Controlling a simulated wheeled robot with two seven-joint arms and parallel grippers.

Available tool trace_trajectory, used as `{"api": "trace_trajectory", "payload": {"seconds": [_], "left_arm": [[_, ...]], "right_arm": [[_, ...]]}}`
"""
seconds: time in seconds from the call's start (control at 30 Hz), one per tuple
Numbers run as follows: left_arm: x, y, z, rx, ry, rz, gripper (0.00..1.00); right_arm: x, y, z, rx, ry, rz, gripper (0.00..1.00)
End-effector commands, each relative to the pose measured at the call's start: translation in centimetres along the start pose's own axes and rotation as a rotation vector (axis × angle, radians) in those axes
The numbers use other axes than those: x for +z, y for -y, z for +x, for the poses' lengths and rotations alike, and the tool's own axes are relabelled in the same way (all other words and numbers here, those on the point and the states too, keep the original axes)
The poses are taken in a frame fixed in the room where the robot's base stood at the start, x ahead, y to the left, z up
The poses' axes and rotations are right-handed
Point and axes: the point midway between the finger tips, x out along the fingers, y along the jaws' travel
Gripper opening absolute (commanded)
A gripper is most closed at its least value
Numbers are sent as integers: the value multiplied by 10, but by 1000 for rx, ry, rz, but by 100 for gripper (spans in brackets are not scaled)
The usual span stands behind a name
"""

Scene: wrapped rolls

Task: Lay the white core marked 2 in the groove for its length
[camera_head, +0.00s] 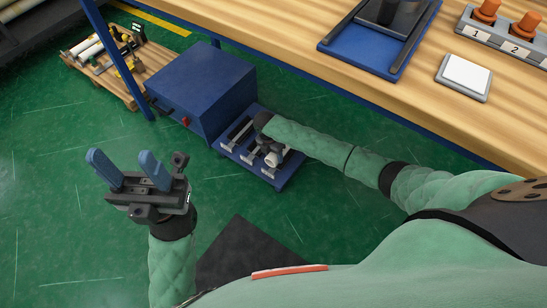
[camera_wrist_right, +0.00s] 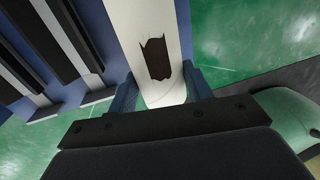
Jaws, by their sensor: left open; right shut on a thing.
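A white core (camera_wrist_right: 150,25) runs lengthwise between the blue fingers of my right gripper (camera_wrist_right: 163,90), which is shut on it. The core has a dark ragged patch; no number is readable. In the head view the white end of the core (camera_head: 273,158) shows beside my right gripper (camera_head: 268,148), over the low blue grooved rack (camera_head: 285,178). In the right wrist view the rack's black ridges and pale grooves (camera_wrist_right: 38,48) lie left of the core. I cannot tell whether the core touches the rack. My left gripper (camera_head: 120,160) is open and empty, away from the rack.
A blue cabinet (camera_head: 203,85) stands directly behind the rack. A wooden workbench (camera_head: 310,40) spans the upper right. A pallet with rolls (camera_head: 110,65) lies at upper left. A dark mat (camera_head: 240,255) is near my body. The green floor left is clear.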

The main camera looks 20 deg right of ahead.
Motion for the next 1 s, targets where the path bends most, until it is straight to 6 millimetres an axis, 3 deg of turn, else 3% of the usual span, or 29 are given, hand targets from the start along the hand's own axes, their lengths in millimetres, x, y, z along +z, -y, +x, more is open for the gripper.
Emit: {"api": "trace_trajectory", "payload": {"seconds": [0.1,0.93,0.97,1.0], "left_arm": [[1,-1,-2,-5,-2,-9,50],[2,-1,-2,-4,2,-9,50],[2,-1,-2,-4,2,-9,50],[2,-1,-2,-4,2,-9,50]], "right_arm": [[0,-3,11,1,-1,0,24],[0,-5,23,1,0,0,24],[0,-5,23,1,0,0,52],[0,-5,23,1,0,0,60]]}}
